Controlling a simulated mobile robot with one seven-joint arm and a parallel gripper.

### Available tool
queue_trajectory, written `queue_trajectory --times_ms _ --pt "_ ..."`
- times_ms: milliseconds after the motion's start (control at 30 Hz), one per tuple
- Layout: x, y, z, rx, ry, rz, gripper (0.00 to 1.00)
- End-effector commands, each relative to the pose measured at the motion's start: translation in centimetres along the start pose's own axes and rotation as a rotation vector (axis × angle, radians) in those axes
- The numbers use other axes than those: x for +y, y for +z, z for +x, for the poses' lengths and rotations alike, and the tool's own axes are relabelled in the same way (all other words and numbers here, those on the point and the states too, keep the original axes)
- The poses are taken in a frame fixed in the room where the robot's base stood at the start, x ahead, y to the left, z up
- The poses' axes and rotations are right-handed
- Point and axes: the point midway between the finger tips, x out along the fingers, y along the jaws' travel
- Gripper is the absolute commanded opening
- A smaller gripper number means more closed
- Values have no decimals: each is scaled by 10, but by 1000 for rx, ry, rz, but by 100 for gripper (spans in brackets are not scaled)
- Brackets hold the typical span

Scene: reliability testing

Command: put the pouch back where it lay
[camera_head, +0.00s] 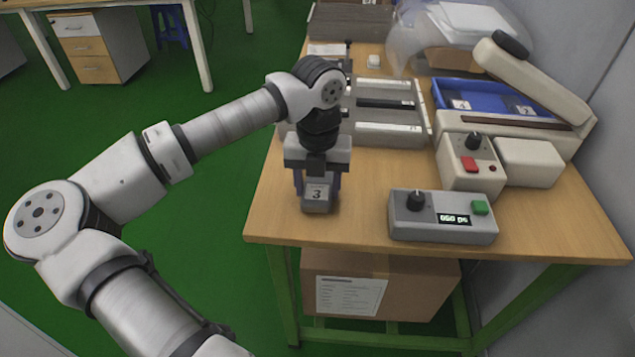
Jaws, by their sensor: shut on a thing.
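A small silver-grey pouch (316,198) marked with a 3 is between the fingers of my gripper (317,182). My gripper points down over the left front part of the wooden table (364,178) and is shut on the pouch. I cannot tell from this view whether the pouch's underside touches the table. A blue tray (490,97) lies toward the back right, with pale labelled pieces (461,104) in it. Their marks are too small to read surely.
A grey control box (442,225) with a display stands right of the pouch. Behind it are a beige box (472,163) with a red button and a long-armed beige machine (540,80). A grey slotted rack (418,138) lies behind my gripper. Bare wood lies between pouch and control box.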

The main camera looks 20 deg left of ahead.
Motion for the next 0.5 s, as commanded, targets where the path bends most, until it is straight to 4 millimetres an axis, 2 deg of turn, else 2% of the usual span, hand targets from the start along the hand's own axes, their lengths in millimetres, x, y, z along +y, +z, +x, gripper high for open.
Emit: queue_trajectory --times_ms 167,200,333,500 --pt "0 0 5 0 0 0 26" --pt "0 0 3 0 0 0 57" --pt "0 0 3 0 0 -1 74" --pt "0 0 3 0 0 -1 74"
